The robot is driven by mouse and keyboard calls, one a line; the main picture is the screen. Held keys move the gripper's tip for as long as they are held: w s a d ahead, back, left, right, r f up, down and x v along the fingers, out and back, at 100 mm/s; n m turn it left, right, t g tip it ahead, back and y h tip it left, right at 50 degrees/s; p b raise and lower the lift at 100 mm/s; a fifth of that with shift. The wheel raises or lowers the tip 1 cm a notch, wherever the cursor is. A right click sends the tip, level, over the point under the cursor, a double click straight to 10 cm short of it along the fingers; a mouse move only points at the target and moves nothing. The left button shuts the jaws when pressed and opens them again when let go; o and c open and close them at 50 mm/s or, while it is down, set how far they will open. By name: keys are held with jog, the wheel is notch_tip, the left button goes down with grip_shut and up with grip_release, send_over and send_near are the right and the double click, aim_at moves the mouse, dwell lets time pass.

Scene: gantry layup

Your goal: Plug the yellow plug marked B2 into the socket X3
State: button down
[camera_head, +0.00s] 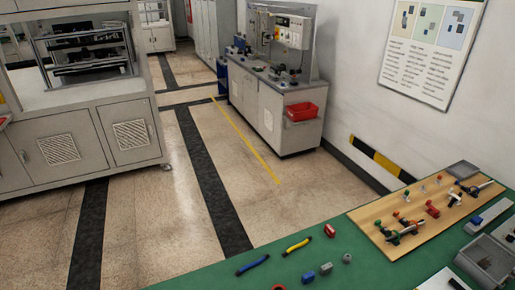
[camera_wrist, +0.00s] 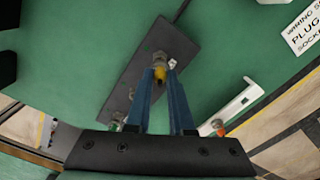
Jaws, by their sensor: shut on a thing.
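In the wrist view, my gripper (camera_wrist: 160,78) has its two blue fingers close together around a small yellow plug (camera_wrist: 160,74). The plug is at the fingertips, over a dark grey plate (camera_wrist: 143,60) on the green bench top. A round metal fitting (camera_wrist: 159,58) shows right at the plug; I cannot tell whether the plug is in it, touching it or only above it. Another metal fitting (camera_wrist: 118,117) is at the plate's lower left, partly hidden by my gripper. No B2 or X3 marking is readable. My gripper is not in the head view.
A white bracket (camera_wrist: 240,104) with an orange-red part lies right of the gripper. A white printed sign (camera_wrist: 304,30) is at upper right. In the head view, the green bench (camera_head: 225,278) holds tools and a wooden board (camera_head: 375,212) with fittings.

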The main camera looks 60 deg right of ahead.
jog(key=shift+f+b, duration=1)
jog(key=shift+f, duration=0.25)
jog(key=c, duration=0.7)
grip_release()
notch_tip(320, 180, up, 13)
jog(key=shift+b, duration=0.45)
